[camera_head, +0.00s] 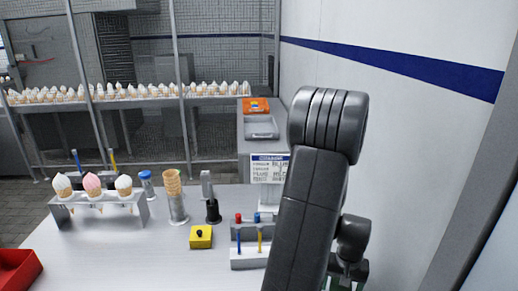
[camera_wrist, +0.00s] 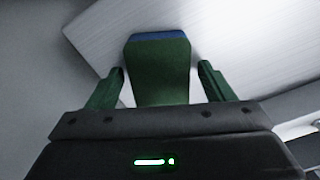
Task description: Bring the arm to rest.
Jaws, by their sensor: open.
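My arm (camera_head: 310,200) stands upright at the right of the table in the head view, bent at a thick dark joint near the top. Its lower part runs out of the bottom edge. In the wrist view my gripper (camera_wrist: 161,68) has two green fingers spread well apart. A green piece with a blue end (camera_wrist: 160,60) shows between them, not visibly touching either finger; I cannot tell whether it is part of the gripper.
The white table (camera_head: 130,250) carries a cone rack (camera_head: 100,208) with three filled cones, a stack of empty cones (camera_head: 172,183), a yellow box with a black knob (camera_head: 201,237) and a small rack of coloured items (camera_head: 250,257). A red tray (camera_head: 18,271) is at left. A white wall (camera_head: 420,150) stands right of my arm.

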